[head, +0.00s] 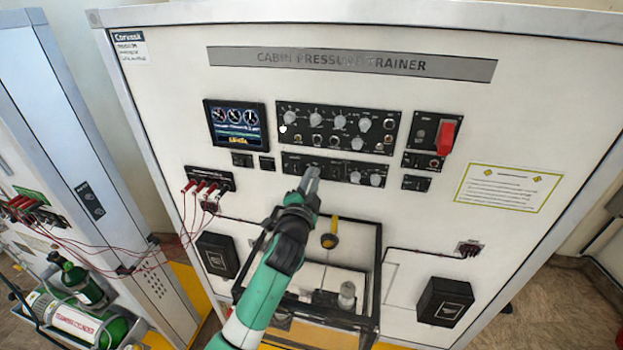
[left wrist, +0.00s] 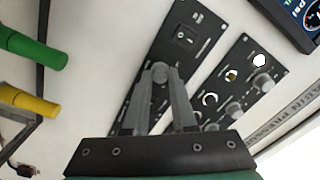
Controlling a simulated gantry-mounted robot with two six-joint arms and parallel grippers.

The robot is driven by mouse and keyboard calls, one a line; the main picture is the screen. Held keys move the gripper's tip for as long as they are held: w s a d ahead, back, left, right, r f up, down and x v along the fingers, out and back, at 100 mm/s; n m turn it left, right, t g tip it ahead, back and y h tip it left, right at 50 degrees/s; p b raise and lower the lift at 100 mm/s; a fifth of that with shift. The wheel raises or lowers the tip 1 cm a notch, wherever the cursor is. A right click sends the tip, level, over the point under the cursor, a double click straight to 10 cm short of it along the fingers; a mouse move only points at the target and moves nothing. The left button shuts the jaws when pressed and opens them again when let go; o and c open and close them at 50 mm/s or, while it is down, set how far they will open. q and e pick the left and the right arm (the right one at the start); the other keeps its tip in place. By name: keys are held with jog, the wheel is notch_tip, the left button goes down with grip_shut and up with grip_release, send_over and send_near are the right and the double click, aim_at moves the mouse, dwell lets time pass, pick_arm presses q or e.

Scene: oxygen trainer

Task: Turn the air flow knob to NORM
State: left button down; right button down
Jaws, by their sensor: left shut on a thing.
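My left gripper (head: 312,172) reaches up to the lower black control panel (head: 290,165) on the white cabinet. In the left wrist view the fingers (left wrist: 168,85) are shut on a grey knob (left wrist: 160,70) on that panel, below a rocker switch (left wrist: 185,38). The fingers cover much of the knob. I take it for the air flow knob, but its label and pointer are too small or hidden to read, so its setting cannot be told. My right gripper is in neither view.
The upper panel (head: 338,122) carries several knobs and switches. A gauge screen (head: 236,122) is left of it and a red guarded switch (head: 446,138) right. Red cables hang from a jack strip (head: 207,180). A dark-framed box (head: 355,258) juts out below the panels.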

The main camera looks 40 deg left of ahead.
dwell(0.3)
pick_arm(q)
jog(key=c, duration=0.7)
grip_release()
jog(key=shift+s, duration=0.1)
jog(key=b+v, duration=0.1)
jog(key=v, duration=1)
jog(key=shift+s+d, duration=0.2)
